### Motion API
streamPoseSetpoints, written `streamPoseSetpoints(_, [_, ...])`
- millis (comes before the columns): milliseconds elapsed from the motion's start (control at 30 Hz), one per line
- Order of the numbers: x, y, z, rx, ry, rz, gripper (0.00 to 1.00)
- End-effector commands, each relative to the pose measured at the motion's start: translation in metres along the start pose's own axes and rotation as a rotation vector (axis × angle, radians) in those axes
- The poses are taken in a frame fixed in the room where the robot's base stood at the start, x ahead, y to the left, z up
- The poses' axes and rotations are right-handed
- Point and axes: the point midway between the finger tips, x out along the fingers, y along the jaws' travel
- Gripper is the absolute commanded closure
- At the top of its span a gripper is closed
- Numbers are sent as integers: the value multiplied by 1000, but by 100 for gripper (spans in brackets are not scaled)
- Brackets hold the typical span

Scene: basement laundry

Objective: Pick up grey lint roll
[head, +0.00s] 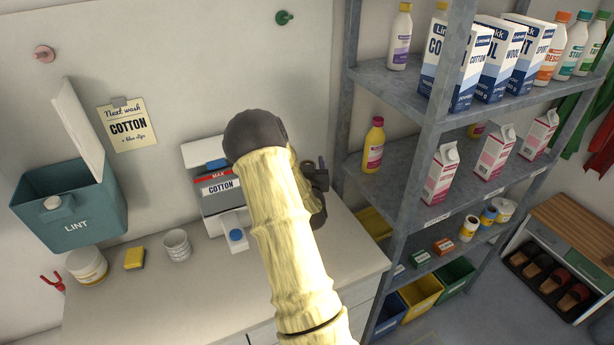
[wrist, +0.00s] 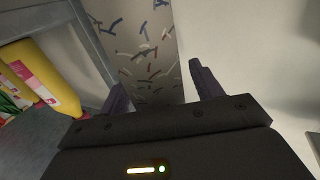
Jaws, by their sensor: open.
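A grey surface with scattered light, dark and brown thread-like flecks (wrist: 150,40) fills the gap beyond my fingers in the wrist view. It looks like the grey lint roll, very close, but its full outline is not visible. My gripper (wrist: 157,78) is open, with one finger on each side of this surface and nothing clearly held. In the head view my gripper (head: 318,182) is mostly hidden behind my arm, near the wall between the counter and the shelf. No grey lint roll shows in the head view. A teal LINT bin (head: 75,225) hangs on the wall with its lid raised.
A grey metal shelf (head: 385,75) with bottles and cartons stands close right of my gripper. A yellow bottle (head: 374,145) is on its middle level. On the counter (head: 140,300) are a COTTON dispenser (head: 219,187), stacked cups (head: 177,245), a sponge (head: 134,258) and a tub (head: 87,267).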

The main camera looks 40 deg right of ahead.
Motion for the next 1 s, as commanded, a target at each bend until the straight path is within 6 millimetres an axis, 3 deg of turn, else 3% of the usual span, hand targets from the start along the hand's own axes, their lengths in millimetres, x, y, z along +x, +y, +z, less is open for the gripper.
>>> streamPoseSetpoints(300, [0,1,0,0,1,1,35])
streamPoseSetpoints(500, [0,1,0,0,1,2,74])
streamPoseSetpoints(567, [0,2,0,0,1,3,83])
streamPoseSetpoints(1000, [0,2,-10,1,5,3,83])
